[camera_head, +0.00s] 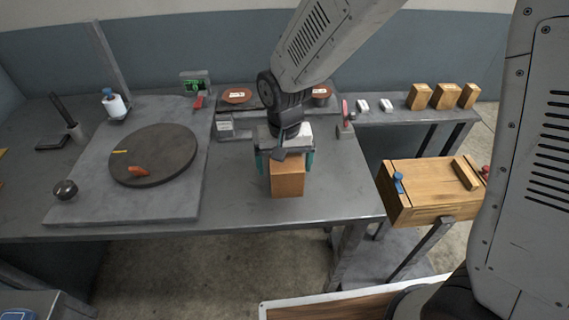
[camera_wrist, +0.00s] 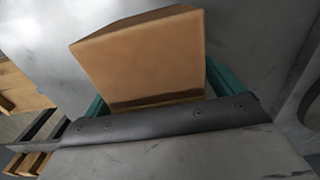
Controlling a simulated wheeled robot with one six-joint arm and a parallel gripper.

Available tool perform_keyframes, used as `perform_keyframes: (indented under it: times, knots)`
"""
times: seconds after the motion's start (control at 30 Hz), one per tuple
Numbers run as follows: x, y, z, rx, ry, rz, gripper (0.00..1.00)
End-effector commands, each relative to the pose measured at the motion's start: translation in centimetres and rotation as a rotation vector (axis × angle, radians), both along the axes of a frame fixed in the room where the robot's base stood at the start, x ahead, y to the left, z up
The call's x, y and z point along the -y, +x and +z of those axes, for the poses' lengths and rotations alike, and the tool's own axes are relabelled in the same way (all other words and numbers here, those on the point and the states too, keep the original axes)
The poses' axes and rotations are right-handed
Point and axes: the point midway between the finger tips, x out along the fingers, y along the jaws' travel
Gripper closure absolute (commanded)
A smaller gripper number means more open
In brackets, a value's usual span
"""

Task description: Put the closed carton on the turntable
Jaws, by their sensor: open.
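A brown closed carton (camera_head: 287,180) stands on the grey table near its front edge. It also fills the middle of the wrist view (camera_wrist: 145,58). My gripper (camera_head: 286,164) is over the carton from above, with one teal finger on each side of it. The jaws are open, and I cannot tell whether either finger touches the carton. The turntable (camera_head: 172,165) is a dark round disc on a grey plate to the left. An orange-red object (camera_head: 138,171) and a small yellow mark lie on the disc.
A dark knob (camera_head: 65,190) sits at the plate's front left corner. A white roll on a stand (camera_head: 114,104) is behind the turntable. A wooden box (camera_head: 430,190) is off the table's right side. Several small cartons (camera_head: 444,96) stand at the back right.

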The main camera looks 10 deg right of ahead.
Motion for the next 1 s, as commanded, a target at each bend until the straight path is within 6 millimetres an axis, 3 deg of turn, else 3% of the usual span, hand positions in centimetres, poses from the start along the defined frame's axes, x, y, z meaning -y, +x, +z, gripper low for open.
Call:
perform_keyframes:
  times: [0.17, 0.37, 0.47, 0.77, 1.0]
  knots:
    - [0.1, 0.0, 0.0, 0.001, 0.0, 0.0, 0.07]
    - [0.1, 0.0, 0.0, 0.001, 0.0, 0.0, 0.6]
    - [0.0, 0.0, 0.1, 0.001, 0.001, 0.0, 0.72]
    - [0.1, 0.1, 0.4, 0.002, 0.001, 0.0, 0.71]
    - [0.2, 0.1, 2.0, 0.004, 0.002, -0.003, 0.71]
